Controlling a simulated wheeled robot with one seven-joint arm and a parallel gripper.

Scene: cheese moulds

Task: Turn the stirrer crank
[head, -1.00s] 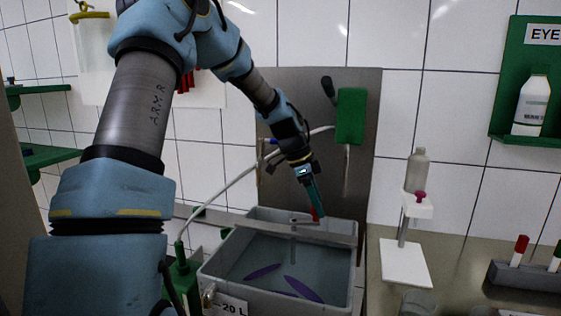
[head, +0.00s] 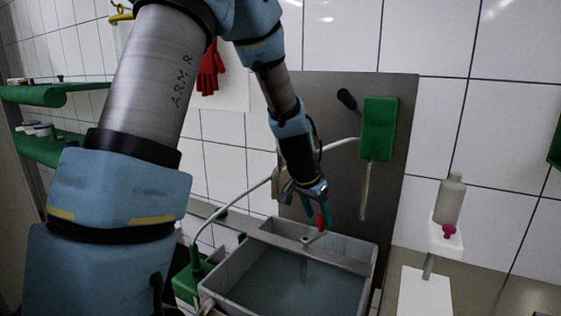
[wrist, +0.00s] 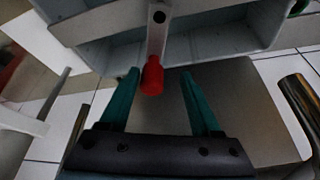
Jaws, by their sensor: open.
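The stirrer crank shows in the head view as a short grey arm (head: 313,238) with an upright red handle (head: 320,223), on the bar across the grey vat (head: 365,262). My gripper (head: 314,212) points down at the handle from above, its teal fingers apart. In the wrist view the crank arm (wrist: 157,38) ends in the red handle (wrist: 152,76). The handle sits between the open fingertips (wrist: 160,73), nearer the left one. I see no clear contact.
A grey panel with a green box (head: 379,129) and a metal rod stands behind the vat. A white stand (head: 446,236) with a bottle (head: 450,198) is to the right. A pale hose curves to a green part (head: 195,270) at the left. Red gloves (head: 210,68) hang on the wall.

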